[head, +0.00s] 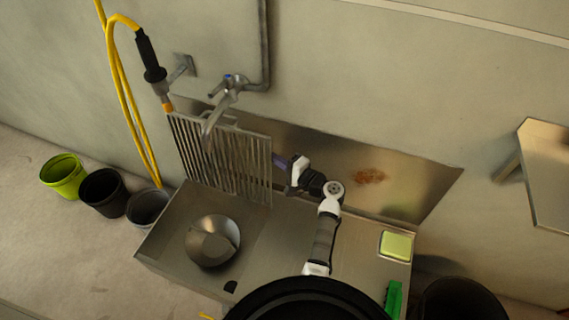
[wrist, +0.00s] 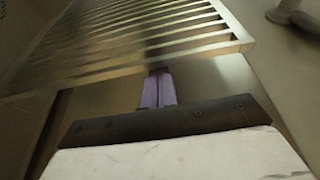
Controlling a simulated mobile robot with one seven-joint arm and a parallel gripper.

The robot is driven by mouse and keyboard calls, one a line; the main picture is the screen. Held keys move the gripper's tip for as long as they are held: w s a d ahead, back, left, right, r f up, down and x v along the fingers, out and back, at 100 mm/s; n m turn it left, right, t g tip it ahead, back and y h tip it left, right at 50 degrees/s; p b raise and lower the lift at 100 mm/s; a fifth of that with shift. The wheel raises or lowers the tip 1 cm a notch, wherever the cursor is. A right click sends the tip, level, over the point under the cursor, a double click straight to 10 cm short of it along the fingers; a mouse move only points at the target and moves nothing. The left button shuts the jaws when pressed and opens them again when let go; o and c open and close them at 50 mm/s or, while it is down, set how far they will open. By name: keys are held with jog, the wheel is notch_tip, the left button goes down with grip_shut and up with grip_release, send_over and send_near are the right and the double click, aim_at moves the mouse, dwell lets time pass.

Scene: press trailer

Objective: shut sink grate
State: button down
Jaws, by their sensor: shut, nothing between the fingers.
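The sink grate (head: 228,160) is a metal frame of parallel bars. It stands raised, tilted up against the back wall of the sink (head: 180,238). My gripper (head: 281,163) is shut and empty at the grate's right edge in the head view. In the wrist view the grate (wrist: 150,40) fills the upper part, and the purple fingertips of my gripper (wrist: 157,74) point at its near frame bar. The tips are at or just under this bar; I cannot tell whether they touch it.
A metal bowl (head: 212,241) lies in the basin. A tap (head: 226,90) hangs in front of the grate's top. A yellow-green sponge (head: 396,245) and a green item (head: 393,298) lie on the right drainboard. Several buckets, one lime green (head: 63,176), stand on the floor left.

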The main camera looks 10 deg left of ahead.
jog(key=shift+s+a, duration=0.1)
dwell(0.3)
jog(key=s+a+f+n+b, duration=0.1)
jog(key=s, duration=1.1)
jog(key=shift+s+a+f, duration=0.15)
jog(key=shift+a+f, duration=0.15)
jog(key=shift+a, duration=0.05)
